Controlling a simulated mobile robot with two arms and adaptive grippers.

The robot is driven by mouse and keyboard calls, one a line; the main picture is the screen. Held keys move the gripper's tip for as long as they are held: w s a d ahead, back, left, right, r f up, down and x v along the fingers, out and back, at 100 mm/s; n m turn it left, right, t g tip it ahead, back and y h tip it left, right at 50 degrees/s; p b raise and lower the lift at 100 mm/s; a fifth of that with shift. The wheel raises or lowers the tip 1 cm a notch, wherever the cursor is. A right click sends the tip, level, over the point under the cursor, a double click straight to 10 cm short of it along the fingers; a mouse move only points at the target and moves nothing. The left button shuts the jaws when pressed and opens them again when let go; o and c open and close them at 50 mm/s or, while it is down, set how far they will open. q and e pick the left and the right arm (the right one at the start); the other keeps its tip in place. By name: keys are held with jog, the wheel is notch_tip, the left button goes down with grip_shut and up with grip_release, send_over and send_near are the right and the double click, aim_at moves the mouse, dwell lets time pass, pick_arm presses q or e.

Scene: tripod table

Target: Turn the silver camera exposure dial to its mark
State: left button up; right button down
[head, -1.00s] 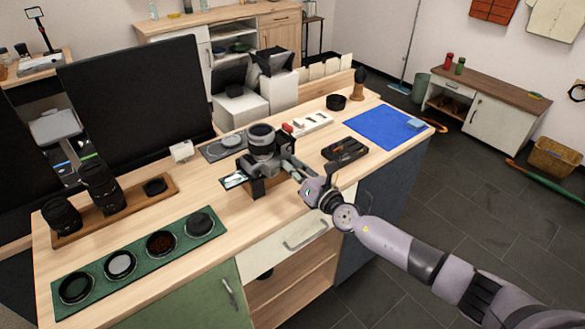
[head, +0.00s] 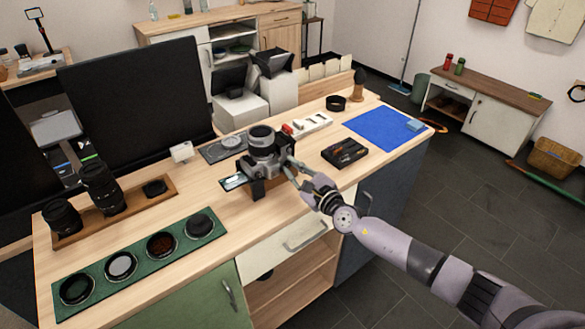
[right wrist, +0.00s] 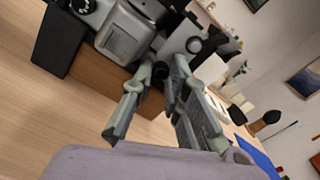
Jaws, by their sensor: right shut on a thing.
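The silver and black camera (head: 258,163) sits on a wooden stand on the bench, its lens barrel pointing up. My right gripper (head: 289,163) reaches it from the right, its fingertips at the camera's right side. In the right wrist view the camera's silver housing (right wrist: 122,40) is at the top, tilted. There the fingertips of my right gripper (right wrist: 163,72) are close together on a small dark part at the camera's edge, seemingly the exposure dial. The fingers hide most of it, so its mark cannot be read. My left gripper is not in view.
A green tray of round filters (head: 90,272) and a wooden lens tray (head: 130,219) lie to the left. A black tool tray (head: 345,153) and a blue mat (head: 376,126) lie to the right.

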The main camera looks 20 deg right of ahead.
jog(key=shift+n, duration=1)
jog(key=c, duration=1.8)
grip_release()
jog(key=shift+s, duration=0.1)
jog(key=shift+s+d+f, duration=0.1)
jog(key=shift+s+d, duration=0.1)
jog(key=shift+s, duration=0.15)
jog(key=v, duration=1.1)
